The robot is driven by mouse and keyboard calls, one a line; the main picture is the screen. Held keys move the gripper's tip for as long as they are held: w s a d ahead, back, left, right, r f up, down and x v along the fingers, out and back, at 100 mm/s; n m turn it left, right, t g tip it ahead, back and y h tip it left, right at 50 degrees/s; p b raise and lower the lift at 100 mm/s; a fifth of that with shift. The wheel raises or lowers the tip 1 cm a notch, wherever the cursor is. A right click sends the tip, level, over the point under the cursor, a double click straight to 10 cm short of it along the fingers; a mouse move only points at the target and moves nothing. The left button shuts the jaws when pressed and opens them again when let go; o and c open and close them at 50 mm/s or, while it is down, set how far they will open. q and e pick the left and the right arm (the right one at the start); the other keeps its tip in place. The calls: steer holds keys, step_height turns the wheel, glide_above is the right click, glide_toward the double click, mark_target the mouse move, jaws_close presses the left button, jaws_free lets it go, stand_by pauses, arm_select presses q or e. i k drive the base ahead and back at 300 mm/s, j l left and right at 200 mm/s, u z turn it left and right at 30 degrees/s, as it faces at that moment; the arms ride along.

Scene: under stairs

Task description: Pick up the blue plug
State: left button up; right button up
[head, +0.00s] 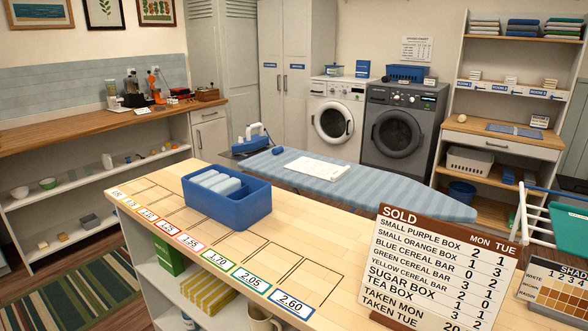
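A small dark-blue piece (277,150) lies on the striped ironing board (400,196), to the right of the blue iron (251,138). It may be the blue plug, but it is too small to tell. I see no other thing that I can clearly name as a plug. Neither of my grippers shows in the head view.
A wooden counter (150,190) with price labels stands in front, holding a blue bin (235,212) of pale rolls and a SOLD sign (440,270). A white sheet (318,168) lies on the board. Washing machines (335,122) stand behind. A drying rack (565,225) is at right.

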mark_target(281, 149)
steer(key=i+j, duration=0.55)
steer(key=i+j+z, duration=0.15)
steer(key=i+j, duration=0.4)
steer(key=j+u, duration=0.2)
steer(key=u, duration=0.55)
steer(key=i+j+u, duration=0.4)
steer(key=i+j, duration=0.2)
steer(key=j, duration=0.3)
steer(key=i+j+u, duration=0.4)
steer(key=i+j, duration=0.5)
steer(key=i, duration=0.4)
steer(key=i+j, duration=0.15)
steer(key=i, duration=0.5)
steer(key=i+j, duration=0.2)
steer(key=i, duration=0.4)
steer(key=i+l+z, duration=0.2)
steer(key=z, duration=0.3)
steer(key=i+z, duration=0.8)
steer(key=z, duration=0.15)
steer(key=i+j+z, duration=0.2)
steer(key=z, duration=0.3)
steer(key=i+l+z, duration=0.1)
steer(key=i+z, duration=0.25)
steer(key=i, duration=0.25)
steer(key=i+j+z, duration=0.1)
steer(key=i+z, duration=0.25)
steer(key=i, duration=0.2)
steer(key=i+j+z, duration=0.35)
steer(key=i, duration=0.25)
steer(key=l, duration=0.1)
